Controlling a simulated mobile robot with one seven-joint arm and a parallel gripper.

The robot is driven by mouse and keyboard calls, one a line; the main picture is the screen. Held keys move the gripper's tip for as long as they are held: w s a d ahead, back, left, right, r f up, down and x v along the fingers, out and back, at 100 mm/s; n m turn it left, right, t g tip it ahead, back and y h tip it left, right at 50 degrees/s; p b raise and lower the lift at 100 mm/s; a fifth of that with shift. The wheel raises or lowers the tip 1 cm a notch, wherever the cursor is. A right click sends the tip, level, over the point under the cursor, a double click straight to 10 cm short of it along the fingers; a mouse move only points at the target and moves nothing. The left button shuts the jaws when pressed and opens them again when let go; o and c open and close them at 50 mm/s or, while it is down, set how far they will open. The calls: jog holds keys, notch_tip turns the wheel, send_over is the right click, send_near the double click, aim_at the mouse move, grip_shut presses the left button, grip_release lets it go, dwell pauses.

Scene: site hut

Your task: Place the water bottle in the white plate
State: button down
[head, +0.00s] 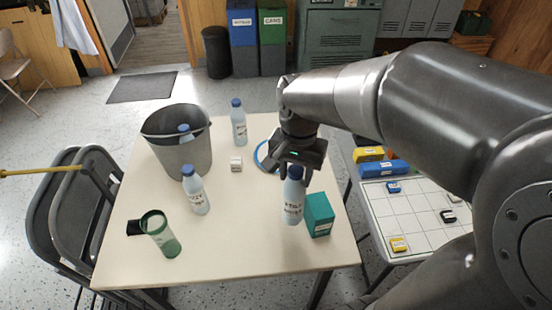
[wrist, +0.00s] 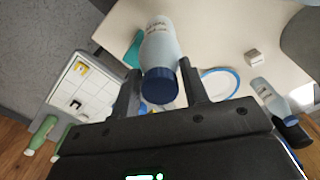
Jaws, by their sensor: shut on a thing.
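My gripper (head: 292,172) is shut on a pale blue bottle (head: 293,203) with a dark blue cap, holding it upright near its top. In the wrist view the same bottle (wrist: 160,48) sits between the two fingers (wrist: 160,90). I cannot tell whether its base touches the table. The white plate with a blue rim (head: 262,153) is behind and left of the bottle, mostly hidden by my gripper. It also shows in the wrist view (wrist: 232,82), partly covered by a finger. The held bottle is apart from the plate.
A teal box (head: 319,215) stands close beside the held bottle. Similar bottles stand at the back (head: 238,125) and left (head: 195,192); another (head: 185,131) is in a grey bucket (head: 180,158).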

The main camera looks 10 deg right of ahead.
jog(key=w+d+n, duration=0.1)
jog(key=w+d, duration=0.3)
jog(key=w, duration=0.5)
jog(key=w+d, duration=0.3)
jog(key=w, duration=0.6)
jog(key=w+d+n, duration=0.1)
jog(key=w+d, duration=0.3)
jog(key=w, duration=0.6)
jog(key=w+a+f, duration=0.5)
jog(key=a+f, duration=0.5)
jog(key=shift+a+f, duration=0.15)
jog(key=shift+a, duration=0.1)
jog(key=shift+f, duration=0.1)
jog(key=c, duration=0.8)
grip_release()
